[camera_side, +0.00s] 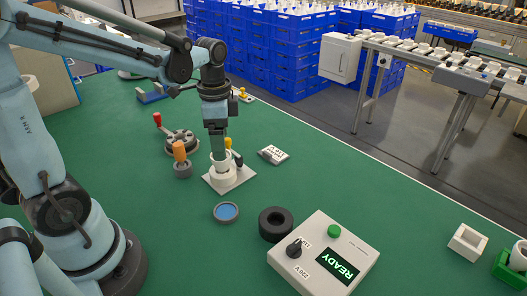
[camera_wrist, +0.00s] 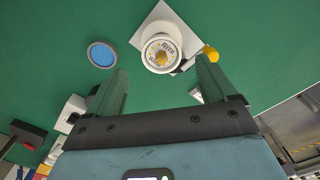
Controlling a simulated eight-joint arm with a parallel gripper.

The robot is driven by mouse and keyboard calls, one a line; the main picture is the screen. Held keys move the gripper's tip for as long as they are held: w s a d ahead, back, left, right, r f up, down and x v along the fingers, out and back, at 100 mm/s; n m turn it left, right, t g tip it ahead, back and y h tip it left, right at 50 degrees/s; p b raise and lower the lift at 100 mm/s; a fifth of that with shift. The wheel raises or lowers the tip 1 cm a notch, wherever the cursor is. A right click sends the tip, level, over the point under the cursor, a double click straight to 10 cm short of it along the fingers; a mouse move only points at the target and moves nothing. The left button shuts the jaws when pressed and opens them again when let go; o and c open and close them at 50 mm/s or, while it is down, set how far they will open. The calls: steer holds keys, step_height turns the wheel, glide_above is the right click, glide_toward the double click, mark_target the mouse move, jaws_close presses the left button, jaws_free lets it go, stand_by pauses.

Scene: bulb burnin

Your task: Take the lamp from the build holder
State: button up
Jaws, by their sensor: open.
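The build holder (camera_side: 231,181) is a white round cup on a pale square plate, standing on the green bench in the side view. It also shows in the wrist view (camera_wrist: 182,18). The lamp (camera_wrist: 161,54) shows in the wrist view as a round pale face with printed marks and a yellowish centre, seated inside the white cup. My gripper (camera_side: 219,152) points down directly over the holder in the side view, and its fingers hide part of the cup. In the wrist view my gripper (camera_wrist: 161,66) has its two green fingers wide apart, one on each side of the lamp, with nothing visibly clamped.
A yellow-tipped lever (camera_wrist: 210,53) is beside the holder. A label card (camera_side: 273,154) lies right. A blue disc (camera_side: 226,212), black ring (camera_side: 276,224) and READY box (camera_side: 310,278) are nearer.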

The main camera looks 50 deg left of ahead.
mark_target(222, 166)
steer(key=shift+a+f, duration=0.15)
steer(key=shift+f, duration=2.7)
steer(key=c, duration=1.1)
